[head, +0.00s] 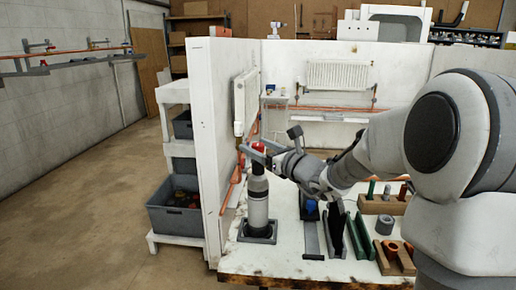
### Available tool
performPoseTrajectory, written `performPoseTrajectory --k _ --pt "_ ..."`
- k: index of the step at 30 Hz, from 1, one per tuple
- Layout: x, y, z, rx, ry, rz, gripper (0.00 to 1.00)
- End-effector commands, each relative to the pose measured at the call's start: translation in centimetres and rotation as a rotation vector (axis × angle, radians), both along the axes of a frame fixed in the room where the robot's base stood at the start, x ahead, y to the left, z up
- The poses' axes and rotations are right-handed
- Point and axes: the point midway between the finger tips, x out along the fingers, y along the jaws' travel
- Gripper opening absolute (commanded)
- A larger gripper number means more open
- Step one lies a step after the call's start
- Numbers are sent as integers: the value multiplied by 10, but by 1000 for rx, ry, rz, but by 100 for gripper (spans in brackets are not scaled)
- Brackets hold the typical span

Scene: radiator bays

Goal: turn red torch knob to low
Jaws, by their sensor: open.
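The torch (258,207) stands upright on the left part of the white workbench, a grey cylinder on a dark square base. Its red knob (259,147) shows at the top, partly hidden by my gripper. My gripper (248,149) is open at the height of the knob, with its fingers pointing left. I cannot tell whether the fingers touch the knob or are around it. The knob's setting and any low mark are too small to read.
A white partition (208,150) stands close to the left of the torch. Dark rails, a blue item (311,207) and wooden holders (395,258) lie to the right on the workbench (290,262). A grey crate (176,219) sits on the shelf unit left of the partition.

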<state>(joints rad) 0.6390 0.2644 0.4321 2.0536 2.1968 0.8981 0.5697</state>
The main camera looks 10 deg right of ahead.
Motion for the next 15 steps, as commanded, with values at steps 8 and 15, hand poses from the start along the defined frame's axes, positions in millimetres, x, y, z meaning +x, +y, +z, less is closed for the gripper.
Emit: performPoseTrajectory --k 8,15 --pt "0 0 0 0 0 0 36" --pt "0 0 0 0 0 0 0"
